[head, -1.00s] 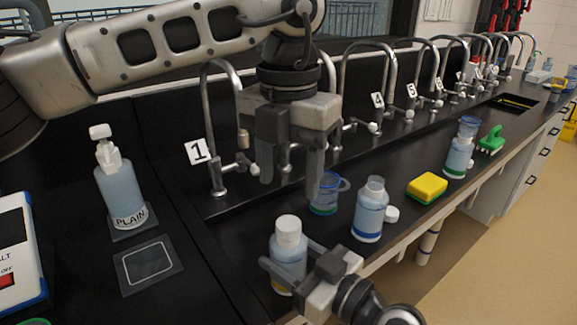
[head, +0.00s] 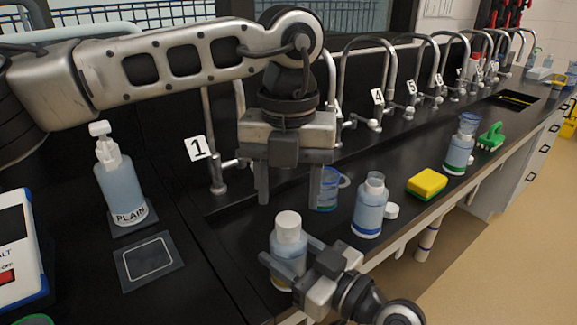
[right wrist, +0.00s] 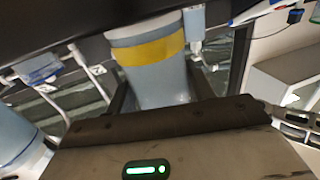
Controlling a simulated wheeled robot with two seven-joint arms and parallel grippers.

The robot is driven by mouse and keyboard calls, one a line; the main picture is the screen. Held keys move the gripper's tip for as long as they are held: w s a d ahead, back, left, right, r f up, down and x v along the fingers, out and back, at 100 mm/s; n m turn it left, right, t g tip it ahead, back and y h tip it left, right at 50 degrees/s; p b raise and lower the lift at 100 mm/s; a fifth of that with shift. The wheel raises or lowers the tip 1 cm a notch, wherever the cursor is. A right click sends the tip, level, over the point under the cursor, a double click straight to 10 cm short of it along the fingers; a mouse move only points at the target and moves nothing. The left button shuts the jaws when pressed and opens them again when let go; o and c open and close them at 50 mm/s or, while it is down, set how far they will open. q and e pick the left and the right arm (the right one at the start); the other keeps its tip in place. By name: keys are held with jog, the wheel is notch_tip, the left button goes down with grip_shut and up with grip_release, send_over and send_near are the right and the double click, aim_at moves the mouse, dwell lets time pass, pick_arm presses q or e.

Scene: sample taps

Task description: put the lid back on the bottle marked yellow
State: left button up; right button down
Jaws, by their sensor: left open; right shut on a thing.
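The bottle marked yellow (head: 287,256) is pale blue and stands upright at the near counter edge. Its yellow band (right wrist: 151,50) shows in the right wrist view. A white lid (head: 288,220) sits on its top; I cannot tell how tightly it is screwed on. My right gripper (head: 284,268) is shut around the body of this bottle. My left gripper (head: 289,198) is open and empty, pointing down, just above the lid in the picture, with nothing between its fingers.
A blue-banded bottle (head: 369,208) stands open to the right, with a white lid (head: 391,211) beside it. A beaker (head: 328,190), a yellow sponge (head: 427,183), a green-banded bottle (head: 459,155) and a green brush (head: 491,136) are further along. A PLAIN pump bottle (head: 122,188) stands left. Taps line the back.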

aim_at(288, 219)
pick_arm(q)
jog(key=shift+f, duration=2.2)
jog(key=c, duration=1)
